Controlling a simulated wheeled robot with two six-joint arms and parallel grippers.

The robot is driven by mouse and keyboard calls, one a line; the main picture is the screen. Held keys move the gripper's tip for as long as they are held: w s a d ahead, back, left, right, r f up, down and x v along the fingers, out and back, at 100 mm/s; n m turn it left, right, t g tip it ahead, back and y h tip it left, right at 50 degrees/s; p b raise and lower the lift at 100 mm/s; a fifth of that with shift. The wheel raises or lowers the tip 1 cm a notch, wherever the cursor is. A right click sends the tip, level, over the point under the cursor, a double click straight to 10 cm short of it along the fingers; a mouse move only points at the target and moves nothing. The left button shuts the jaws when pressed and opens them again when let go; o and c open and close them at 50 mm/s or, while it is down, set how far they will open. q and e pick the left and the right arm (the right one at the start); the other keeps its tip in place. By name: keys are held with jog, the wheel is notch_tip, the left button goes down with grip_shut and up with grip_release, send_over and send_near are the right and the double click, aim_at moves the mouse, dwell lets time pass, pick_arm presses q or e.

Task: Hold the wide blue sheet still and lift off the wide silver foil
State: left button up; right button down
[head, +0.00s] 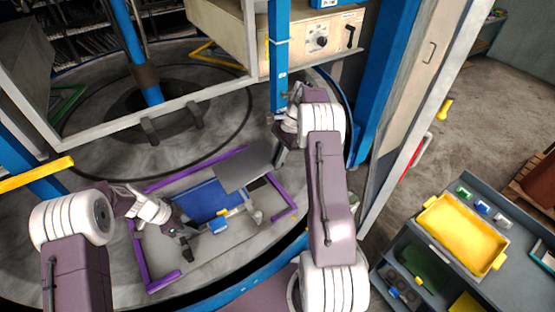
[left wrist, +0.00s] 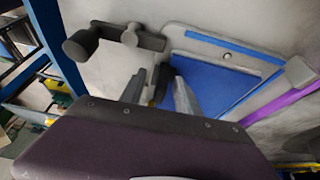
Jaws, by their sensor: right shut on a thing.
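The wide blue sheet (head: 202,203) lies flat on the grey plate inside the purple edge strips; its blue face also shows in the left wrist view (left wrist: 235,80). The wide silver foil (head: 246,168) looks dark grey and overlaps the sheet's upper right. My right gripper (head: 279,153) is shut on the foil's right end. My left gripper (head: 190,236) is low at the sheet's lower left edge. In the left wrist view its fingers (left wrist: 162,88) reach towards the sheet's edge beside a dark part; whether they grip anything is unclear.
Purple strips (head: 141,258) edge the work area. A grey clamp-like fitting (head: 254,214) stands at the sheet's lower right. A blue post (head: 279,60) rises behind my right gripper. A yellow tray (head: 455,238) sits on a grey cart at right.

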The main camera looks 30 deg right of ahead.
pick_arm(q)
jog(key=shift+w+r, duration=0.1)
jog(key=shift+w, duration=0.1)
pick_arm(e)
jog(key=shift+w, duration=0.1)
pick_arm(q)
jog(key=v, duration=1.2)
